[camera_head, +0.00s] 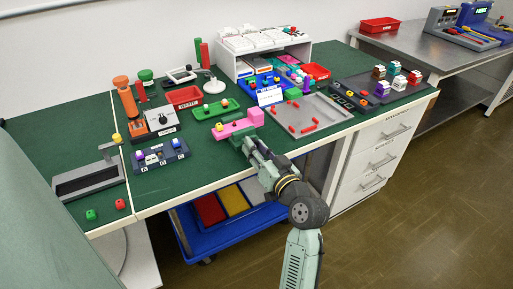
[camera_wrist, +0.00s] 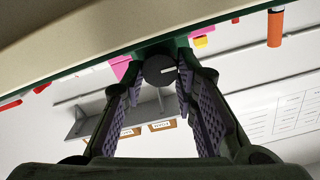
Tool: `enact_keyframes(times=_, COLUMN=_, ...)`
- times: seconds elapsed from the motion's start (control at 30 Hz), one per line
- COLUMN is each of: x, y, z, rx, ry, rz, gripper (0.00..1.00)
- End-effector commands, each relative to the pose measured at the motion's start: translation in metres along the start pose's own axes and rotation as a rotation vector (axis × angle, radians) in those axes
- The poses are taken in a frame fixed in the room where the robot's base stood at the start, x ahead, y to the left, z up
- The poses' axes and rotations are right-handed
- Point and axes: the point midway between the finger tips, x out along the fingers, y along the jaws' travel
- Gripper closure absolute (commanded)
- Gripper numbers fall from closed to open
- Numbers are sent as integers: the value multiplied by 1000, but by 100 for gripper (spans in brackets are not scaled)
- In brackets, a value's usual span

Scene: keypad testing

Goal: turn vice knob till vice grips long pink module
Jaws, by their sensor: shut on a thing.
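The long pink module (camera_head: 232,128) lies near the front edge of the green bench, with a small yellow part on it. A taller pink block stands at its right end. My gripper (camera_head: 242,142) reaches up to the bench edge just below the module. In the wrist view my gripper (camera_wrist: 160,75) has its fingertips on both sides of a round dark knob (camera_wrist: 158,70) with a pale mark, and is shut on it. A pink piece (camera_wrist: 121,67) shows beside the knob. The vice jaws are hidden, so I cannot tell whether they touch the module.
A green module (camera_head: 216,109) lies behind the pink one. A grey tray with red pieces (camera_head: 308,116) is to the right. A dark panel with buttons (camera_head: 160,155) is to the left. A blue cart with colored bins (camera_head: 225,222) stands under the bench.

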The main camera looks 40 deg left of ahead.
Motion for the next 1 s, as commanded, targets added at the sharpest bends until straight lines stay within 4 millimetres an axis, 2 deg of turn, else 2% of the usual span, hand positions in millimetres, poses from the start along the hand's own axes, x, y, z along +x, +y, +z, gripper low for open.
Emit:
enact_keyframes(times=0.27, x=0, y=0, z=-1, rx=130, ry=-3, rz=1, gripper=100)
enact_keyframes(times=0.7, x=0, y=2, z=-1, rx=472, ry=-3, rz=2, gripper=100)
enact_keyframes(times=1.0, x=0, y=2, z=0, rx=628, ry=-1, rz=1, gripper=100)
